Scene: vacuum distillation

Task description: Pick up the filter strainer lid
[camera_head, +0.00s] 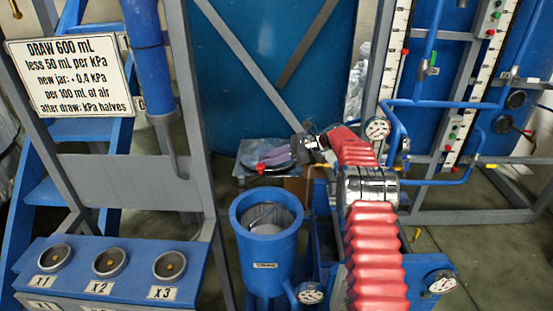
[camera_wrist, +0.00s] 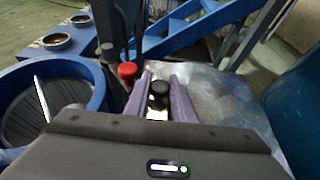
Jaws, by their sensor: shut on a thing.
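My gripper (camera_wrist: 161,84) has two purple fingers, closed on a small black knob (camera_wrist: 159,89), which I take to be the handle of the filter strainer lid. In the head view my gripper (camera_head: 268,160) reaches left over a dark round disc (camera_head: 266,150), apparently the lid, on a grey metal sheet. The lid's body is mostly hidden in the wrist view, and I cannot tell whether it is lifted clear of the sheet. The blue filter vessel (camera_head: 243,235) stands open in front; its rim also shows at left in the wrist view (camera_wrist: 30,77).
A red knob (camera_wrist: 127,71) is close beside my fingers. A metal sheet (camera_wrist: 225,95) lies to their right. A blue panel with three round sockets (camera_head: 120,268) and a sign (camera_head: 70,77) stand at left. Gauges and blue pipes (camera_head: 420,103) crowd the right.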

